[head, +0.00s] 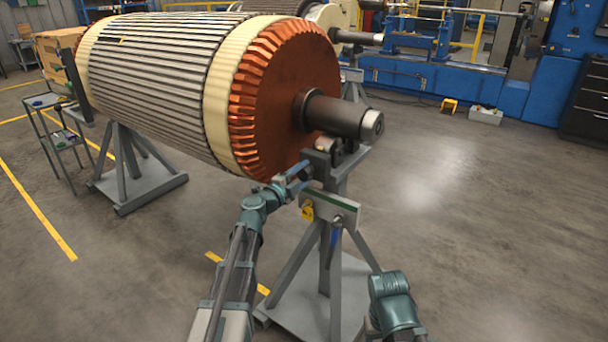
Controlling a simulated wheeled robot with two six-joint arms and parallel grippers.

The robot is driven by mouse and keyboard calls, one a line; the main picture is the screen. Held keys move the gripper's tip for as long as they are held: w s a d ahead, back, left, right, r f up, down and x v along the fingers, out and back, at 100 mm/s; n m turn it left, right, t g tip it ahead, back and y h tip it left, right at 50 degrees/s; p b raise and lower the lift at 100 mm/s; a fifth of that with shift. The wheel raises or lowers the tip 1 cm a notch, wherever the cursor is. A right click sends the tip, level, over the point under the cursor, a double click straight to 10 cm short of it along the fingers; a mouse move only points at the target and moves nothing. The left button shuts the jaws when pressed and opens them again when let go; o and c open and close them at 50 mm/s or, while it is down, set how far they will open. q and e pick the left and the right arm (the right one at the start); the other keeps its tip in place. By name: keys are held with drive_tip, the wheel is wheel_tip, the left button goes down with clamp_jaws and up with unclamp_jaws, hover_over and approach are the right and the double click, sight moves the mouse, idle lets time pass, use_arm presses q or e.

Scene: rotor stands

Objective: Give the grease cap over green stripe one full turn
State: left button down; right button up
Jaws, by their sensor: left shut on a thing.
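The plate on the front of the near stand carries a green stripe (330,201) along its top. My left gripper (304,173) is above the left part of the stripe, at the bearing head of the stand. It is shut on the grease cap there, which is small and mostly hidden by the fingers. How far the cap is turned cannot be seen. My right arm shows only as a teal link at the bottom right, and its gripper is not in view.
The large copper-ended rotor (285,95) rests by its shaft (345,116) on the near stand (335,285). A small cart (65,139) stands at left. Floor to the right is clear.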

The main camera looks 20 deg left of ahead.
use_arm(q)
drive_tip(key=shift+s, duration=0.1)
drive_tip(key=shift+c, duration=1.1)
unclamp_jaws()
drive_tip(key=v, duration=1.3)
drive_tip(key=shift+s+a, duration=0.15)
drive_tip(key=shift+s, duration=0.2)
